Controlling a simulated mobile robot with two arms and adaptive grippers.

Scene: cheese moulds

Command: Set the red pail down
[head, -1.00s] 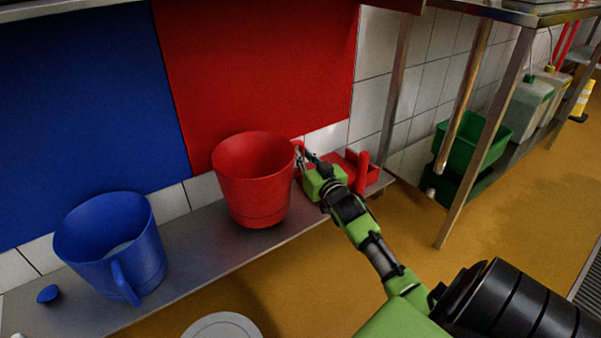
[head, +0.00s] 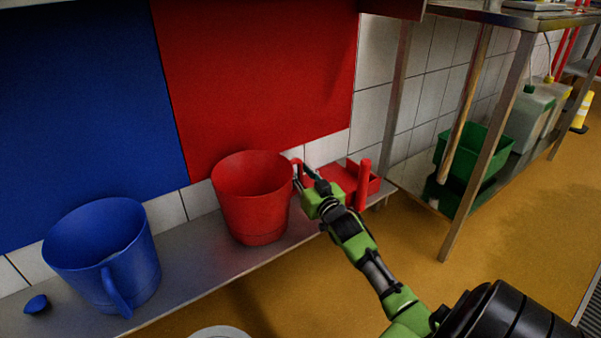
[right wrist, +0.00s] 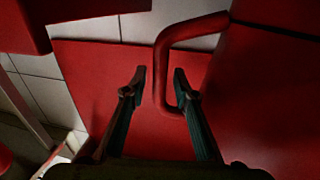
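The red pail (head: 253,200) is upright over the steel shelf, below the red wall panel. Its base appears to rest on the shelf. Its handle sticks out on the right. My right gripper (head: 299,174) is at this handle. In the right wrist view, the handle (right wrist: 161,80) passes between the two fingertips of my right gripper (right wrist: 160,82). The fingers are apart, with a visible gap to the left of the bar. The pail wall (right wrist: 262,95) fills the right side there. My left gripper is in neither view.
A blue pail (head: 104,252) stands on the shelf to the left, with a small blue object (head: 36,304) beside it. A red tray (head: 374,184) is just behind and right of my gripper. A steel rack (head: 489,140) with green bins (head: 474,150) stands at the right.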

